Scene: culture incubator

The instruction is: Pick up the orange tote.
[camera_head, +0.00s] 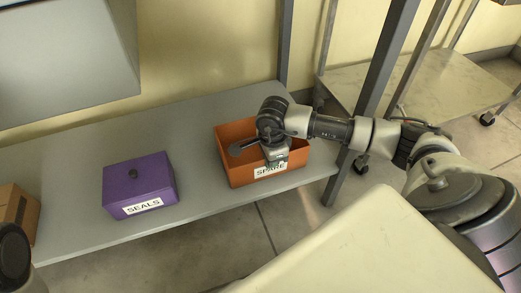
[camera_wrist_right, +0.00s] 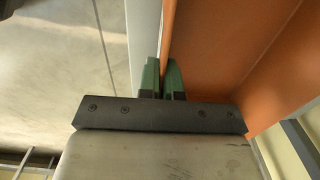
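The orange tote (camera_head: 228,138), open at the top with a "SPARE" label on its front, sits on the right part of the grey shelf in the head view. My right gripper (camera_head: 275,162) points down over its front wall, partly hiding the tote's inside. In the right wrist view the green fingers (camera_wrist_right: 163,80) stand close together on both sides of the thin wall of the tote (camera_wrist_right: 215,45), and look closed on it. The tote appears to rest on the shelf. My left gripper is out of view; only a piece of my left arm shows at bottom left.
A purple "SEALS" box (camera_head: 140,180) with a dark knob stands left of the tote, with bare shelf (camera_head: 200,175) between. A brown box (camera_head: 18,212) is at the far left. A grey post (camera_head: 380,75) rises right of the tote. A pale surface (camera_head: 360,250) fills the lower right.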

